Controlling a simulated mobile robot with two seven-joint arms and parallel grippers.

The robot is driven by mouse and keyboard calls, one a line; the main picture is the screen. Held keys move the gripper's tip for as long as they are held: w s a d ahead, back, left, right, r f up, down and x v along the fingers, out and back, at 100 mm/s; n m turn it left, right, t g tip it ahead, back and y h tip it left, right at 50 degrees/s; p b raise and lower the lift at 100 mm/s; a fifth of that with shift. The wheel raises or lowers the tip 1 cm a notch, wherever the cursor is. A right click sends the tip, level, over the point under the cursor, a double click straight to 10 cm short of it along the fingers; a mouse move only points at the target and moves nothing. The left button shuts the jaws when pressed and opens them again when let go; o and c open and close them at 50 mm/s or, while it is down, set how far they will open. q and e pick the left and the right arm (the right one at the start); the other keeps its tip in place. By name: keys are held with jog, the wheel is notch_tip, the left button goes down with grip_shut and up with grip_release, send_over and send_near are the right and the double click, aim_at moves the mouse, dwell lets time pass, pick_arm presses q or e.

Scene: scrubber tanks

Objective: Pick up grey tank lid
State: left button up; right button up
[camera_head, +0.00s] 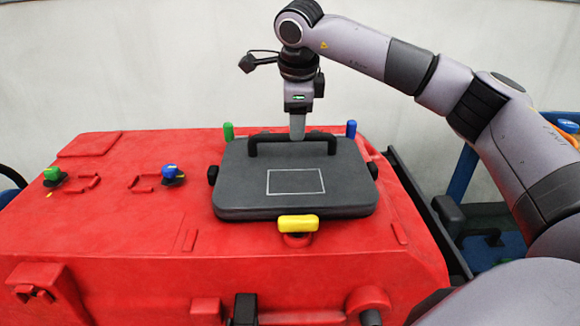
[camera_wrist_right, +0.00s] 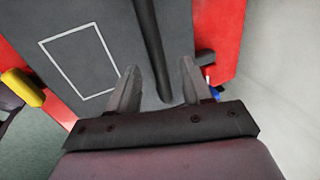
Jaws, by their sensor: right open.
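The grey tank lid (camera_head: 240,190) lies flat on the red machine, with a white rectangle outline on its top. Its black bar handle (camera_head: 265,144) runs along the far edge. My right gripper (camera_head: 297,136) points down at the middle of the handle. In the right wrist view, my right gripper (camera_wrist_right: 160,88) is open, with one finger on each side of the handle (camera_wrist_right: 151,45) above the lid (camera_wrist_right: 85,20). Whether the fingers touch the handle cannot be told. My left gripper is not in view.
The red machine body (camera_head: 130,225) fills the foreground. A yellow latch (camera_head: 298,223) is at the lid's front, and green (camera_head: 228,131) and blue (camera_head: 351,129) ones are behind it. Green (camera_head: 53,174) and blue (camera_head: 169,171) knobs are on the left. A pale wall stands behind.

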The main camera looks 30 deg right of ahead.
aim_at(293, 157)
jog(key=x, duration=0.4)
jog(key=shift+a, duration=0.35)
jog(key=shift+w+d+f, duration=0.1)
jog(key=shift+w+f, duration=0.05)
jog(key=shift+f, duration=0.4)
grip_shut()
jog(key=shift+r, duration=0.2)
